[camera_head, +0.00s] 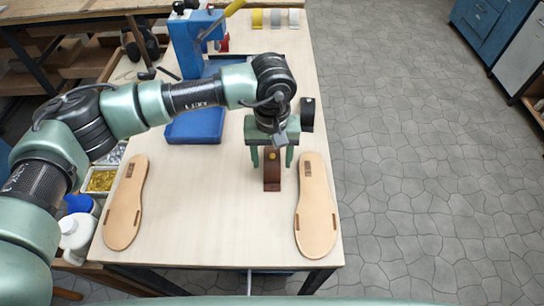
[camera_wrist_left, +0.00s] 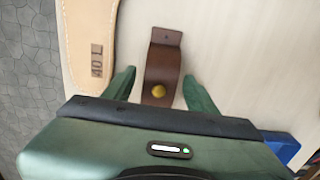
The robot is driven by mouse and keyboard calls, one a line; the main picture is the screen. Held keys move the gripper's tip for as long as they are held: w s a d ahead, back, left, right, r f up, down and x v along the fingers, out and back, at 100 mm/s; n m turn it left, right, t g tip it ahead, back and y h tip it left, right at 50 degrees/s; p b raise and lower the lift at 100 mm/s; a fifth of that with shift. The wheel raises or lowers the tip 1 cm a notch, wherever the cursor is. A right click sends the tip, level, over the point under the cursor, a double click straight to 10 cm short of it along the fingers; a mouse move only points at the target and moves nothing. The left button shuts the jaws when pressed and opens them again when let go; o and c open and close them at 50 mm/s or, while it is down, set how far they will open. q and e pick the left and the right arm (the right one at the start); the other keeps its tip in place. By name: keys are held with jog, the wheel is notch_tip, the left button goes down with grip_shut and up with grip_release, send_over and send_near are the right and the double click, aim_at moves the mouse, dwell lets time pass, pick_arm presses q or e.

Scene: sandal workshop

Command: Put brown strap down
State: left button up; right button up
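The brown strap (camera_head: 271,178) is on the table between the two tan soles, nearer the right one. In the left wrist view the brown strap (camera_wrist_left: 163,66) shows a curved band with a brass-coloured stud. My left gripper (camera_head: 272,158) is above it, pointing down. In the wrist view the left gripper (camera_wrist_left: 160,88) has its fingers apart, one on each side of the strap, with gaps between. The left sole (camera_head: 125,203) and right sole (camera_head: 315,206) lie flat on the table. My right gripper is not in view.
Tape rolls (camera_head: 276,18) are at the far edge.

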aim_at(272, 157)
pick_arm(q)
jog(key=shift+r, duration=0.15)
jog(key=shift+w+r, duration=0.1)
jog(key=shift+r, duration=0.25)
notch_tip(272, 157, up, 11)
jog(key=b, duration=0.3)
jog(key=shift+b, duration=0.4)
